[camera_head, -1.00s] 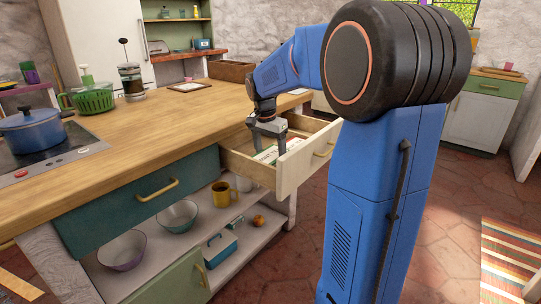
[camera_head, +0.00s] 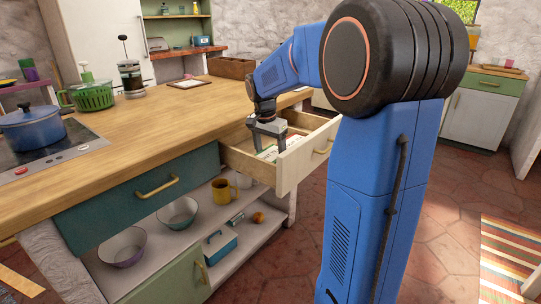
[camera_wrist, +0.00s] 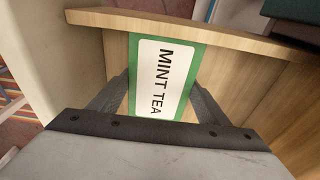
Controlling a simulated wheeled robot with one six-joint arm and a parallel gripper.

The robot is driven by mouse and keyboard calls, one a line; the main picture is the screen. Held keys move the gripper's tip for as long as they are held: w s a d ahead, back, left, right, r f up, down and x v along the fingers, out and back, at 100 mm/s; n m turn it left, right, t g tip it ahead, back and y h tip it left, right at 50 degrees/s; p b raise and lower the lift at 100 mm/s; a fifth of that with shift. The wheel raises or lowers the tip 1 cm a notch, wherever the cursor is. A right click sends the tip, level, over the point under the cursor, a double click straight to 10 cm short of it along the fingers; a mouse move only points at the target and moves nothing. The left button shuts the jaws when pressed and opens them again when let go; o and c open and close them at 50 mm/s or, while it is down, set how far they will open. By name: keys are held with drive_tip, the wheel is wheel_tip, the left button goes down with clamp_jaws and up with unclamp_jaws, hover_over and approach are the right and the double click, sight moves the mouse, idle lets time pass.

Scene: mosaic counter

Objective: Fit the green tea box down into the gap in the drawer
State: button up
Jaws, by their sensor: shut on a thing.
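The green tea box (camera_wrist: 160,75) has a white label reading "MINT TEA" and shows between my fingers in the wrist view. My gripper (camera_wrist: 158,95) is shut on it, one finger on each side. The open drawer (camera_head: 308,160) has a pale wooden front, and its rim (camera_wrist: 200,32) crosses the top of the wrist view, close to the box's end. In the head view my gripper (camera_head: 268,146) reaches down into the drawer, and the box's label (camera_head: 267,154) shows just below the fingers. How deep the box sits, and its underside, are hidden.
The wooden counter (camera_head: 150,125) lies left of the drawer, with a blue pot (camera_head: 32,128), a green colander (camera_head: 92,96) and a coffee press (camera_head: 131,78). A shelf below holds bowls, a yellow mug (camera_head: 222,190) and a blue box (camera_head: 219,245).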

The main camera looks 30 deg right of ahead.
sight(266, 158)
drive_tip(key=shift+f, duration=0.35)
drive_tip(key=o, duration=1.2)
drive_tip(key=shift+r, duration=0.15)
wheel_tip(266, 158, up, 17)
drive_tip(key=a, duration=0.2)
drive_tip(key=shift+s+a, duration=0.25)
drive_tip(key=shift+s, duration=0.2)
drive_tip(key=s+a+f+n+t, duration=0.1)
drive_tip(key=s+a+f+n, duration=0.3)
drive_tip(key=s, duration=0.5)
drive_tip(key=s+a+f+n+t+y, duration=0.1)
drive_tip(key=s+a+f+n, duration=0.4)
drive_tip(key=s+f, duration=0.3)
drive_tip(key=s+a+f+n+t, duration=0.2)
drive_tip(key=s+a+f+n, duration=0.2)
drive_tip(key=s, duration=0.8)
wheel_tip(266, 158, down, 3)
drive_tip(key=shift+s+a+r+n+y, duration=0.15)
drive_tip(key=shift+n+y, duration=0.15)
drive_tip(key=shift+n, duration=0.2)
